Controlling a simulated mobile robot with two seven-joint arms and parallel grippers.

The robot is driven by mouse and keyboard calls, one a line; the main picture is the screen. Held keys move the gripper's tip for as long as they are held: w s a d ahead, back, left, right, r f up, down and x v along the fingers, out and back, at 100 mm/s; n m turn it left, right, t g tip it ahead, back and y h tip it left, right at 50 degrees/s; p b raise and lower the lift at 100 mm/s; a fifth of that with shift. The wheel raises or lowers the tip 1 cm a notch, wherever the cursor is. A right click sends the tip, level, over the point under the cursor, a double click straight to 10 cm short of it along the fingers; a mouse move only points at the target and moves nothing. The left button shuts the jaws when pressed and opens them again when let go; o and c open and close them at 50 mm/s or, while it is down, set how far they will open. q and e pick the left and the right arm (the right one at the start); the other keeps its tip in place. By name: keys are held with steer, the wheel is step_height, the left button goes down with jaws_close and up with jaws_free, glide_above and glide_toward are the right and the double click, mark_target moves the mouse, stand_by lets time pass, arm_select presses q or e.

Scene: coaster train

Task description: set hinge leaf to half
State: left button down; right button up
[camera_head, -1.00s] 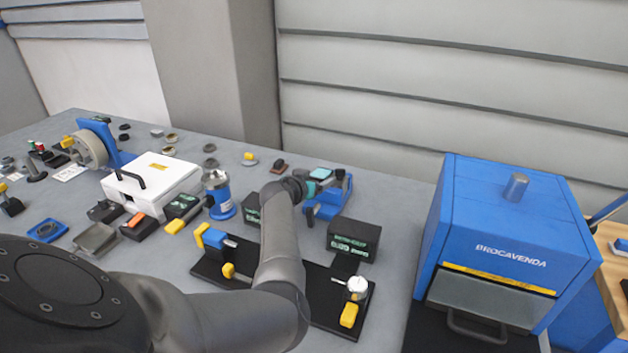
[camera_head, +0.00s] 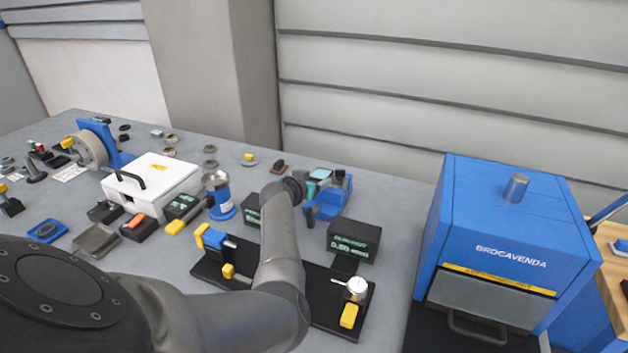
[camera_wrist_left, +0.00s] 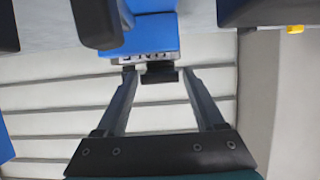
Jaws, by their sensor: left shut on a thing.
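The blue hinge fixture (camera_head: 338,193) stands on the grey bench near the back wall, beyond my left arm. My left gripper (camera_wrist_left: 158,73) is at it, with its teal-marked body partly covering it in the head view. In the left wrist view the blue fixture (camera_wrist_left: 150,37) fills the top middle, with a row of small pale marks on its edge. A small black tab (camera_wrist_left: 160,73), which looks like part of the hinge leaf, sits between my fingertips, and the gripper is shut on it. The leaf's angle cannot be read clearly. My right gripper is not in view.
A black rail with a white dial (camera_head: 357,288) lies in front. A blue-and-silver canister (camera_head: 219,196) and a white case (camera_head: 152,184) are at left. A large blue cabinet (camera_head: 510,225) stands at right.

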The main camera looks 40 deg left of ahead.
mark_target(316, 178)
arm_select(q)
steer(key=r+g+p, duration=0.1)
steer(key=p, duration=0.2)
steer(key=r+g+h+p, duration=0.1)
steer(key=p, duration=0.2)
steer(key=shift+w+r, duration=0.2)
steer(key=shift+w, duration=0.15)
steer(key=shift+w+a+r+g+p, duration=0.1)
steer(key=shift+w+r+g+p, duration=0.15)
steer(key=shift+g+p, duration=0.5)
steer(key=shift+w+r+g+h, duration=0.15)
steer(key=shift+w+g+h, duration=0.05)
steer(key=shift+g+h, duration=0.15)
steer(key=shift+w+a+r+g+b, duration=0.1)
steer(key=shift+w+r+g+b, duration=0.15)
steer(key=shift+g+b, duration=0.35)
steer(key=shift+w+r+b, duration=0.1)
steer(key=shift+w+b, duration=0.1)
steer(key=shift+b, duration=0.6)
steer(key=w+r+g+h+b, duration=0.1)
steer(key=g+b, duration=0.1)
steer(key=b, duration=0.7)
steer(key=shift+w+a, duration=0.1)
steer(key=shift+a+r+g+b, duration=0.1)
steer(key=shift+r+g+b, duration=0.2)
steer(key=shift+b, duration=0.8)
